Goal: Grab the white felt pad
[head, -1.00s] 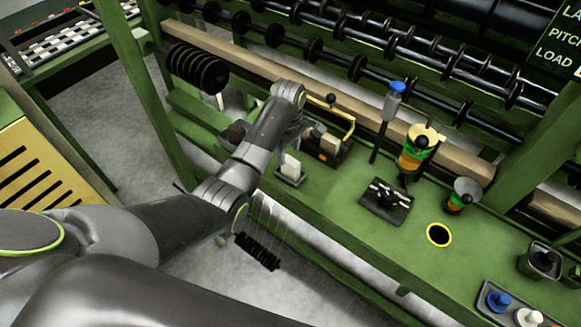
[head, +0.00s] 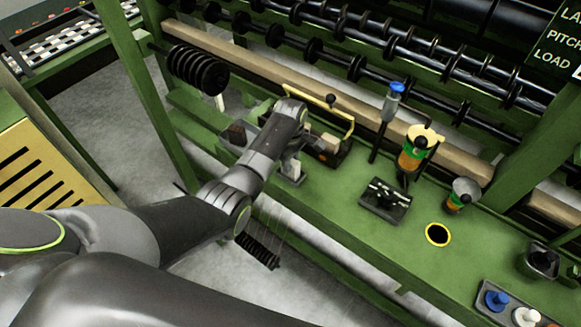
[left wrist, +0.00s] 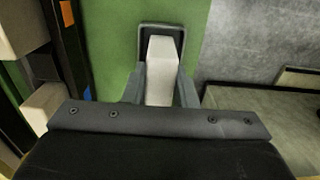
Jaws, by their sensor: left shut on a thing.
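The white felt pad (left wrist: 162,60) is a pale upright block between my left gripper's two fingers (left wrist: 160,88) in the left wrist view. The fingers are shut on its sides. A small dark-rimmed tray (left wrist: 144,27) lies around or just beneath the pad on the green bench. In the head view my left gripper (head: 293,163) is over that small tray (head: 291,181) near the bench's front edge, and it mostly hides the pad. I cannot tell whether the pad is clear of the tray. My right gripper is not in view.
A dark caddy with a yellow handle (head: 335,112) and pale blocks stands close right of my left gripper. A black slotted holder (head: 385,199), an orange-and-green spool (head: 414,152) and a yellow-ringed hole (head: 438,234) are further right. A spool rack runs behind.

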